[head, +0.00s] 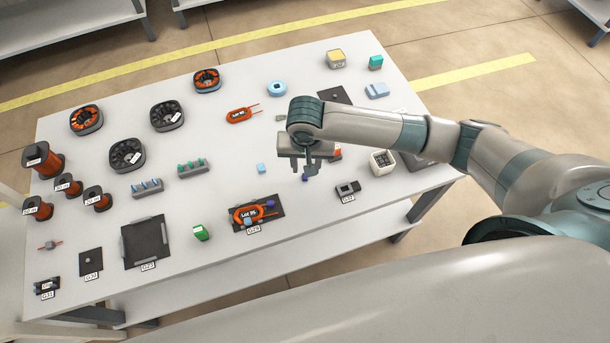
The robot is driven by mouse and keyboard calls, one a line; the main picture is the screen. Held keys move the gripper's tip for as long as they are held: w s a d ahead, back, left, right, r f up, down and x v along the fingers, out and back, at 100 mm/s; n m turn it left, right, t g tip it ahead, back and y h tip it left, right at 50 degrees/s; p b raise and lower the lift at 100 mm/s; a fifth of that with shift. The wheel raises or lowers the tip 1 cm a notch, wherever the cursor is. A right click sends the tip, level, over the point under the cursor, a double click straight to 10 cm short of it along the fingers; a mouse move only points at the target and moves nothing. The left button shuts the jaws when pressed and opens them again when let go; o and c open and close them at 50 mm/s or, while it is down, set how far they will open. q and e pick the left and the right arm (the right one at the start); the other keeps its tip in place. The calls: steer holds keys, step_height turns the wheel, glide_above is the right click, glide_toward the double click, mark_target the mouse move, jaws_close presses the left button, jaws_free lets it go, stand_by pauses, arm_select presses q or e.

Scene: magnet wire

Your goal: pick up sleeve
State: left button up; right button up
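My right gripper (308,164) points down over the middle right of the table, and its arm comes in from the right. A small purple-blue piece (305,177), perhaps a sleeve, shows just below the fingers. I cannot tell whether it lies on the table or is between the fingertips. A similar purple piece (270,204) is at the orange "Lot 35" coil (247,214) on the dark mat G28 (266,224). No piece is labelled as a sleeve. My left gripper is not in view.
A dark fixture G32 (347,188) and a white box (382,162) stand to the right. Wire spools (43,160) and dark reels (167,116) fill the left. Bare table surrounds the racks (193,168).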

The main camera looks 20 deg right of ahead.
step_height(320, 180, down, 4)
steer(key=shift+w+a+r+p, duration=0.1)
steer(key=shift+w+r+p, duration=0.1)
steer(key=shift+p, duration=0.5)
steer(key=shift+f, duration=0.65)
jaws_close()
